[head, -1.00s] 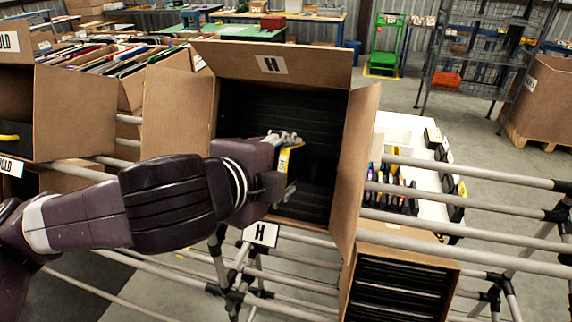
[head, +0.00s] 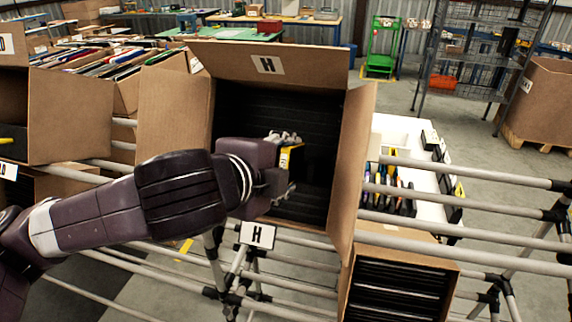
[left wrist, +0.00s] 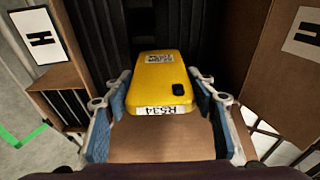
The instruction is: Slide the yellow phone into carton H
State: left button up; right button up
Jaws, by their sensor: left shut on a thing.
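The yellow phone (left wrist: 158,82) lies between the blue-padded fingers of my left gripper (left wrist: 160,112), which is shut on it. A label reading R534 shows on its near edge in the left wrist view. In the head view the phone (head: 285,160) is a small yellow strip beside the gripper (head: 288,165). Carton H (head: 357,150) is open towards me, with black ribbed slots inside and an H label on its top flap. The gripper and phone are at its opening; how deep the phone reaches is hard to tell. My right gripper is not in view.
Grey rack tubes (head: 470,215) run at the right and below. Carton H's side flaps stand out on both sides of the opening. Another carton with black slots (head: 400,290) sits lower right. A white tray (head: 405,130) with phones stands behind the rails.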

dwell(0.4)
pick_arm(q)
jog(key=shift+a+b+x, duration=0.2)
jog(key=shift+b+x, duration=0.15)
jog(key=shift+x, duration=0.95)
jog(key=shift+w, duration=0.1)
jog(key=shift+w+f, duration=0.1)
jog(key=shift+b+x, duration=0.3)
jog(key=shift+x, duration=0.75)
jog(key=shift+a+f, duration=0.15)
jog(key=shift+a, duration=0.05)
